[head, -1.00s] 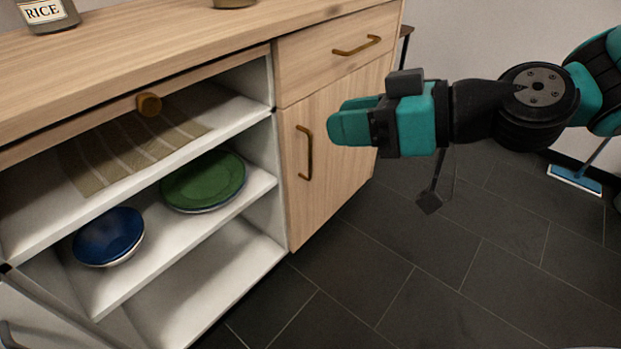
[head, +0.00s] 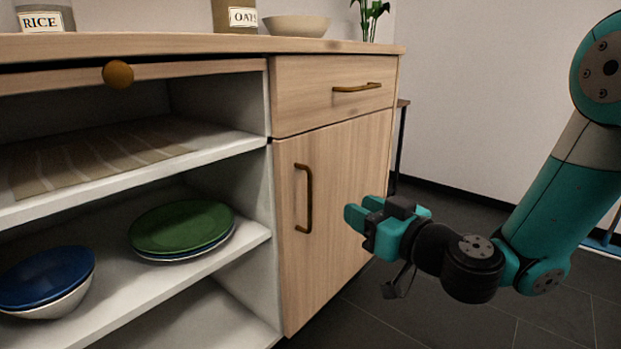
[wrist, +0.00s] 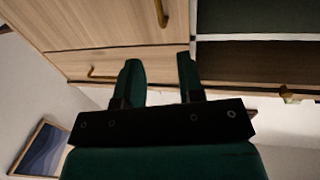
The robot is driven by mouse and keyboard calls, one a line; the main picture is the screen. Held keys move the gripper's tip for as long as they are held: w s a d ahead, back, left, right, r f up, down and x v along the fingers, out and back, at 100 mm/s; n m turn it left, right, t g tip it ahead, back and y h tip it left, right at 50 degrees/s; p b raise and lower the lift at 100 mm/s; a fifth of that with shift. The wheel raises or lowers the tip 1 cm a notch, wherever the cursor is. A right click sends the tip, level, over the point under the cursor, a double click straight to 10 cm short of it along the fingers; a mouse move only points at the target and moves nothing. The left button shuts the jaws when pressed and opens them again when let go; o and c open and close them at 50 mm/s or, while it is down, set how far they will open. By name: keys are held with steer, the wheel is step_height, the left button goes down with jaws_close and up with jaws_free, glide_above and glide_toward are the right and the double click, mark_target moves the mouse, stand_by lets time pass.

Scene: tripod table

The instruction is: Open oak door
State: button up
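The oak door (head: 345,185) is shut, below a drawer at the right end of the cabinet. Its bronze upright handle (head: 304,198) is near the door's left edge. My gripper (head: 362,208) is in front of the door, to the right of the handle in the head view and apart from it. In the wrist view my gripper (wrist: 159,65) has its two fingers apart with nothing between them. The door's handle also shows at the top of the wrist view (wrist: 160,12), beyond the fingertips.
The shut drawer (head: 300,98) has a bronze handle (head: 357,87). Open shelves on the left hold a green plate (head: 180,225) and a blue bowl (head: 45,278). A round knob (head: 118,74) sticks out above them.

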steer(key=p, duration=0.8)
glide_toward(311, 184)
steer(key=x, duration=0.2)
steer(key=w+a+p, duration=0.1)
steer(key=p, duration=0.1)
steer(key=w+a+p, duration=0.1)
steer(key=p, duration=0.2)
steer(key=shift+r, duration=0.4)
steer(key=shift+f+p+x, duration=0.15)
steer(key=shift+p+x, duration=0.25)
steer(key=shift+x, duration=1)
steer(key=shift+f+p+x, duration=0.2)
steer(key=shift+p+x, duration=0.2)
steer(key=shift+x, duration=1)
jaws_close()
steer(key=shift+d, duration=0.15)
